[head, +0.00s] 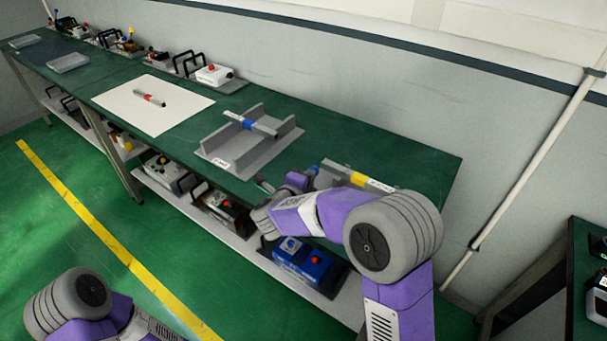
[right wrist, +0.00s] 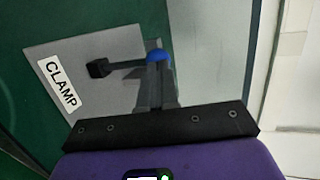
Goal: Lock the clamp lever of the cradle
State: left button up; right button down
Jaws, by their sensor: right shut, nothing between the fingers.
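The grey cradle (head: 239,155) stands on the green bench in the head view, with a blue-banded grey bar (head: 249,124) lying across it. In the right wrist view, a grey plate (right wrist: 105,50) labelled CLAMP carries a blue knob (right wrist: 157,56) and an arm ending in a black pad (right wrist: 98,68). My right gripper (right wrist: 154,80) is shut and empty, its fingertips close below the blue knob; contact is unclear. In the head view, my right arm hides most of the clamp area. My left arm shows at the lower left, but its gripper is out of view.
A white sheet (head: 150,108) with a red-banded piece (head: 149,97) lies left of the cradle. A yellow-banded bar (head: 358,180) lies behind my right arm. Boxes, including a blue one (head: 303,262), fill the lower shelf. The bench's right end is clear.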

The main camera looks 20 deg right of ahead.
pick_arm(q)
notch_tip(320, 180, up, 3)
jog(key=shift+r+p, duration=0.1)
jog(key=shift+p, duration=1)
pick_arm(e)
jog(key=shift+w+d+r+g+y, duration=0.2)
jog(key=shift+w+d+g+y, duration=0.3)
jog(key=shift+w+d, duration=0.4)
jog(key=shift+s+d, duration=0.15)
jog(key=shift+d, duration=0.05)
jog(key=shift+s+a+r, duration=0.1)
jog(key=shift+a+r, duration=0.05)
jog(key=shift+a, duration=0.05)
pick_arm(q)
jog(key=r+p, duration=0.2)
jog(key=shift+s+r+p, duration=0.4)
pick_arm(e)
jog(key=v, duration=1.3)
jog(key=shift+r, duration=0.55)
